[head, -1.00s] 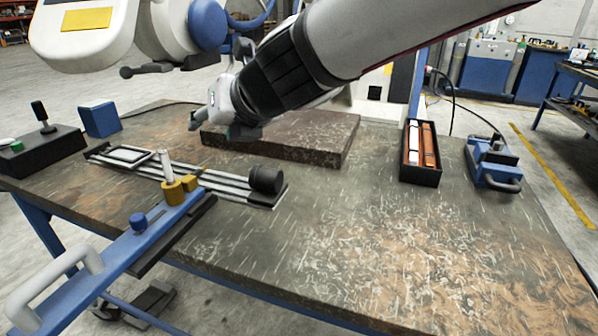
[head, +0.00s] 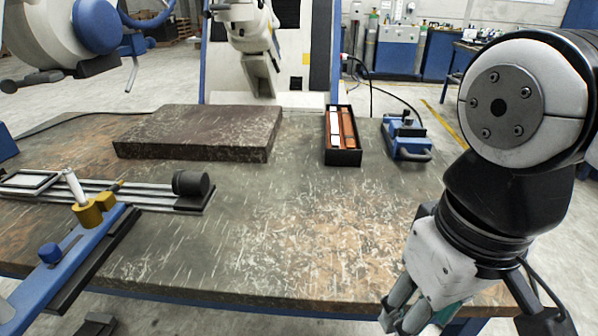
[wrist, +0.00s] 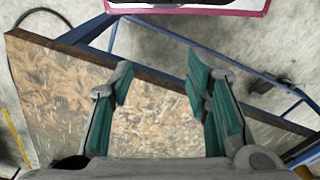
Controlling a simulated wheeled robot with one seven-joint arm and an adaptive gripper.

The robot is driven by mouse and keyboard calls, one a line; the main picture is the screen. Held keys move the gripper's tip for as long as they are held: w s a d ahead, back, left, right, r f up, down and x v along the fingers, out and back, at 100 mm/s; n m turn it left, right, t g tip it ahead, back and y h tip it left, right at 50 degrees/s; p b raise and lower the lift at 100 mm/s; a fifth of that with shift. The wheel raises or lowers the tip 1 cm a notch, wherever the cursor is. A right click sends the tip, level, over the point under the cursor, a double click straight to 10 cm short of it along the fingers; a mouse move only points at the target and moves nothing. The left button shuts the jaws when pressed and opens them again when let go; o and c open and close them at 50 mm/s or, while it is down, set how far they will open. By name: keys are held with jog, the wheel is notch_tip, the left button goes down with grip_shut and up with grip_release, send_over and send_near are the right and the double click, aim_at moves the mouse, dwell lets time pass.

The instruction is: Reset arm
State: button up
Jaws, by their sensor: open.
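My gripper (head: 405,318) is at the lower right of the head view, near the table's front edge and pointing down. In the wrist view my gripper (wrist: 165,85) is open, with its green-padded fingers wide apart and nothing between them. The table (head: 330,235) lies below and behind it, with a worn, streaked top. My arm bends down from the right side of the head view. A large white and blue machine arm (head: 48,32) hangs at the upper left, apart from my gripper.
A dark stone slab (head: 200,135) lies at the table's back. A black box with orange and white items (head: 343,140) and a blue clamp-like device (head: 406,138) stand right of it. A rail with a black knob (head: 190,184) and a blue bar (head: 70,262) occupy the left. The table's front middle is clear.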

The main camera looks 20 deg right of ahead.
jog(key=shift+s+a, duration=0.15)
dwell(0.5)
notch_tip(320, 180, up, 22)
jog(key=t+p, duration=0.3)
jog(key=p, duration=1.7)
jog(key=shift+r+p, duration=0.25)
jog(key=shift+p, duration=0.15)
jog(key=shift+a, duration=0.1)
